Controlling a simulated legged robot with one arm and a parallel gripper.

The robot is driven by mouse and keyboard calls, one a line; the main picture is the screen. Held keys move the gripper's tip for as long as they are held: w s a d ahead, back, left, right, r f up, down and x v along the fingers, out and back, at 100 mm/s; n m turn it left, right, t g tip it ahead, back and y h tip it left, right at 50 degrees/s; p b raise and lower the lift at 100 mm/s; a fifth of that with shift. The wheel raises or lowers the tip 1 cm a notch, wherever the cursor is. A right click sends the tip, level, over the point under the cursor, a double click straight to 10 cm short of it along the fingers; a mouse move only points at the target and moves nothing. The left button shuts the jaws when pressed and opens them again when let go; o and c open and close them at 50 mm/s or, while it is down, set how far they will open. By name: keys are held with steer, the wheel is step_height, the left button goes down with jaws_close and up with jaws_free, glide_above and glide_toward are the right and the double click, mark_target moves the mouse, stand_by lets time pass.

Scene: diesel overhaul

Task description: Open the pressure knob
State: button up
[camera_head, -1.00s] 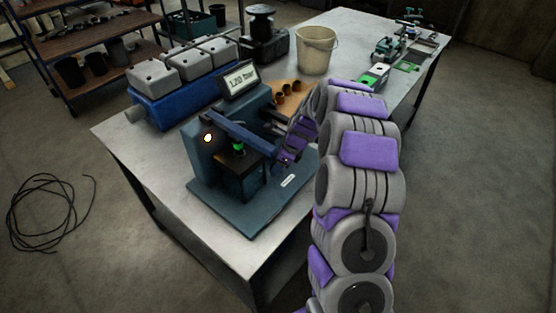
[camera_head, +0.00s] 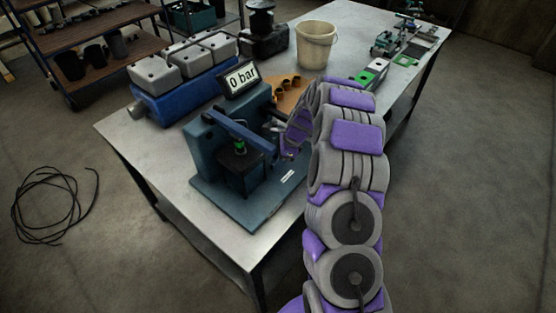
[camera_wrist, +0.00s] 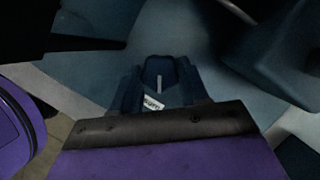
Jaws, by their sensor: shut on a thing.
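The dark blue pressure knob (camera_wrist: 158,82), with a white mark line, is just beyond my gripper's dark lip in the wrist view. A small white label shows beside it. In the head view my gripper (camera_head: 286,150) is at the right side of the blue-teal tester (camera_head: 203,150), by the end of its lever (camera_head: 238,127). It appears shut on the knob, which my gripper and arm hide in the head view. The tester's display (camera_head: 242,78) reads 0 bar.
The tester stands near the front corner of a metal table (camera_head: 125,130). A blue block with grey covers (camera_head: 180,98), a cream bucket (camera_head: 316,45) and an orange board with dark cups (camera_head: 287,95) stand behind it. A coiled cable (camera_head: 45,205) lies on the floor.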

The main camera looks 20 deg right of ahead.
steer(key=o, duration=1)
steer(key=shift+o, duration=0.2)
